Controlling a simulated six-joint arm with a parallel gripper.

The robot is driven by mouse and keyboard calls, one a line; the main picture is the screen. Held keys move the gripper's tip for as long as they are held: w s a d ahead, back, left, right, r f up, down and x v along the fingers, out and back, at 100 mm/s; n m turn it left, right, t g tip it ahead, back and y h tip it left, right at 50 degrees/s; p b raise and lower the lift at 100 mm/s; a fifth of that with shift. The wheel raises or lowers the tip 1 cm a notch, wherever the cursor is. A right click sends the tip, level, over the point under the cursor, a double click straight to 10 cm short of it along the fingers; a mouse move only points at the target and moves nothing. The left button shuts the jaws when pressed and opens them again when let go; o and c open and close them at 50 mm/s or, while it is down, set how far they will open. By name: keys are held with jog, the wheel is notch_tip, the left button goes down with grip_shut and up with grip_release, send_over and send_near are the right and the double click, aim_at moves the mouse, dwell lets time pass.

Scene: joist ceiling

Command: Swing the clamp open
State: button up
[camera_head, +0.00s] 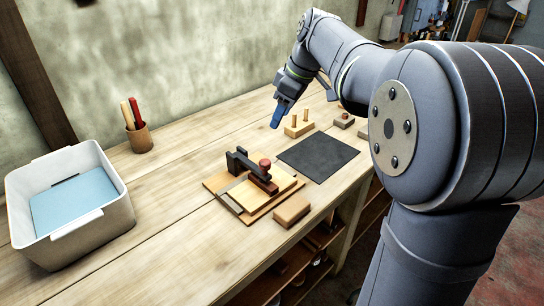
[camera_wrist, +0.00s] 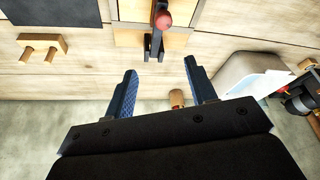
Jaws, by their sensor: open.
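The clamp (camera_head: 239,163) is a dark arm with a reddish-brown knob (camera_head: 265,164), mounted on a light wooden board (camera_head: 228,200) on the workbench. The arm lies low across the board, with the knob over its right part. The wrist view shows the clamp (camera_wrist: 154,46) and its red knob (camera_wrist: 163,20) at the top centre, beyond my fingertips. My gripper (camera_head: 277,117) is above the bench, behind and to the right of the clamp, and apart from it. Its two blue fingers (camera_wrist: 160,78) are spread with nothing between them.
A dark mat (camera_head: 318,157) lies right of the board, with a pegged block (camera_head: 299,130) behind it. A wooden block (camera_head: 292,211) sits in front. A white bin (camera_head: 92,222) and a tool cup (camera_head: 140,138) stand left. Bare bench separates bin and board.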

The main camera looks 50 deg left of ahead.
jog(key=w+d+r+n+g, duration=0.1)
jog(key=w+d+n, duration=0.1)
jog(key=n, duration=0.2)
send_near(266, 161)
jog(key=shift+g, duration=0.3)
jog(key=x, duration=0.9)
jog(key=shift+w+f, duration=0.1)
jog(key=shift+w, duration=0.05)
jog(key=shift+c, duration=0.2)
grip_shut()
